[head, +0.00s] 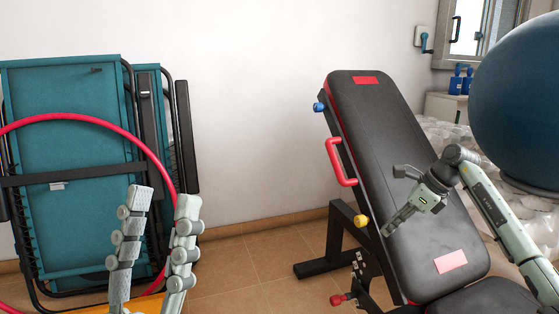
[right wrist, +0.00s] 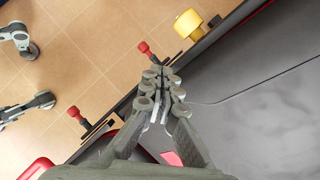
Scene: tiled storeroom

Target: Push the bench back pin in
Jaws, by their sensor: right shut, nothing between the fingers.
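The weight bench has a black padded back (head: 385,150) that stands tilted up. A yellow knob (head: 361,221) sticks out from the left edge of the back, and it also shows in the right wrist view (right wrist: 188,23). A red-tipped pin (head: 340,299) sits lower on the frame; red knobs (right wrist: 145,47) also show in the right wrist view. I cannot tell which one is the bench back pin. My right gripper (head: 387,232) is shut and empty, in front of the pad, right of the yellow knob. My left gripper (head: 162,197) is open and empty at lower left.
A red handle (head: 341,162) and a blue knob (head: 319,106) stick out from the bench's left side. Folded teal loungers (head: 70,150) and a red hoop (head: 90,118) stand at left. A blue ball (head: 520,100) is at right. Tiled floor (head: 245,262) is clear between.

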